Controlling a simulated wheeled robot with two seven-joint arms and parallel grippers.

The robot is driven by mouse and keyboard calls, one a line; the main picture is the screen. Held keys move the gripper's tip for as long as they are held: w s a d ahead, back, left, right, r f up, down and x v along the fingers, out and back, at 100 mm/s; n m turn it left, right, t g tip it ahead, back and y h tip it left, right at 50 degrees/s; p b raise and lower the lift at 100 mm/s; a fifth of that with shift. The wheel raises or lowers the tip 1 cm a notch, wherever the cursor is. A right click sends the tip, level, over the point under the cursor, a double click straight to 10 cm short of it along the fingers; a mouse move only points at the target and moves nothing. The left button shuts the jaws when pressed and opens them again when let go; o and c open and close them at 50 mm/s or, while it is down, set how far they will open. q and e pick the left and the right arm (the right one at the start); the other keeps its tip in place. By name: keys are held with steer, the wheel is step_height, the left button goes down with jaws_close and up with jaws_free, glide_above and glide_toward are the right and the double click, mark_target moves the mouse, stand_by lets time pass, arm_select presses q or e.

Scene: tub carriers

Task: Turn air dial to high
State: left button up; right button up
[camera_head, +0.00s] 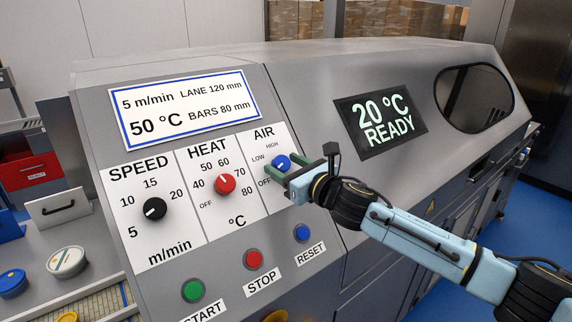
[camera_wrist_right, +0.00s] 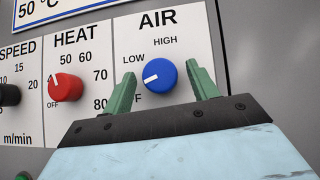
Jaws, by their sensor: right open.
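The blue air dial (camera_head: 281,162) sits under the AIR label on the machine's sloped panel. In the right wrist view the dial (camera_wrist_right: 160,76) has a white pointer mark turned to the left and slightly down, below the LOW label (camera_wrist_right: 133,57). The HIGH label (camera_wrist_right: 165,41) is above the dial. My right gripper (camera_head: 286,170) is open, its green fingers one on each side of the dial. In the right wrist view gaps show between the fingers and the dial. My left gripper is not in view.
The red heat dial (camera_head: 224,184) and black speed dial (camera_head: 154,209) are left of the air dial. Green start (camera_head: 193,291), red stop (camera_head: 254,259) and blue reset (camera_head: 302,232) buttons sit below. A display (camera_head: 380,121) reading 20 °C READY is to the right.

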stand_by(0.3)
steer(key=c, duration=1)
